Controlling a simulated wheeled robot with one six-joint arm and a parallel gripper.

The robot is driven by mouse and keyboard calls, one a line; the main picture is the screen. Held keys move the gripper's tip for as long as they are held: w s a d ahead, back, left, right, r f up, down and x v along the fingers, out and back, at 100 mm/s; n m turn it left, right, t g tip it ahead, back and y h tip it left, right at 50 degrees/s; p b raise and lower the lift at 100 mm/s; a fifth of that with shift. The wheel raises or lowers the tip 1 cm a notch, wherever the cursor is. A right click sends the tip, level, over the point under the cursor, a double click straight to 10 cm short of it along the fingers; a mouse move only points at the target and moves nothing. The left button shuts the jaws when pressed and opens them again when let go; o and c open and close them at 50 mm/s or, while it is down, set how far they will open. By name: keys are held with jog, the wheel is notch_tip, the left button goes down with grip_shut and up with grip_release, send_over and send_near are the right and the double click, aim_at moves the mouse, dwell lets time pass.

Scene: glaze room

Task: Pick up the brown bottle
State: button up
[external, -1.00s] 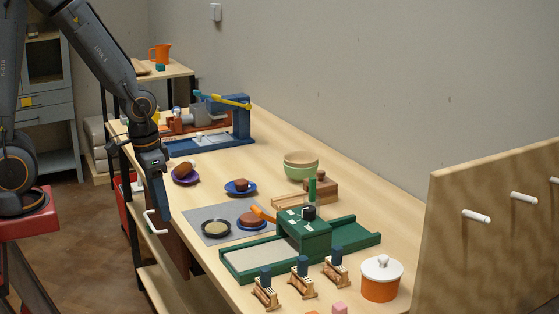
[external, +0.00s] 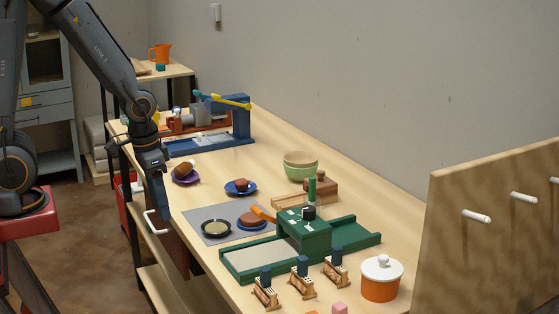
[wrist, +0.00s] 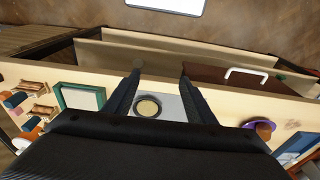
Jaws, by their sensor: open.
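I cannot make out a brown bottle for certain in either view. Small brown lumps lie on a purple plate (external: 186,179) and on a blue plate (external: 240,196), and a flat brown round piece (external: 251,217) sits on a blue dish on the grey mat. My gripper (external: 160,225) points down at the table's front edge, left of the mat. In the wrist view my gripper's two dark fingers (wrist: 159,78) stand apart with nothing held between them. A dark round pan (wrist: 148,106) with a tan inside shows beyond, on the mat.
A green press-like frame (external: 303,235) stands right of the mat (external: 192,222), with small wooden racks (external: 302,284) and an orange lidded pot (external: 381,281) nearer. Green bowls (external: 301,166) and a blue-framed device (external: 243,122) stand farther back. A white handle (external: 154,222) shows below the table's edge.

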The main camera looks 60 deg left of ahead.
jog(key=o, duration=0.7)
jog(key=m+g+y+b, duration=0.4)
jog(key=m, duration=0.8)
send_near(186, 163)
notch_tip(186, 163, down, 2)
jog(key=shift+s+a+p+x, duration=0.15)
jog(key=shift+p+x, duration=0.6)
jog(key=shift+x, duration=1.1)
jog(key=shift+s+a+p+x, duration=0.15)
jog(key=shift+p+x, duration=0.6)
jog(key=shift+x, duration=1.1)
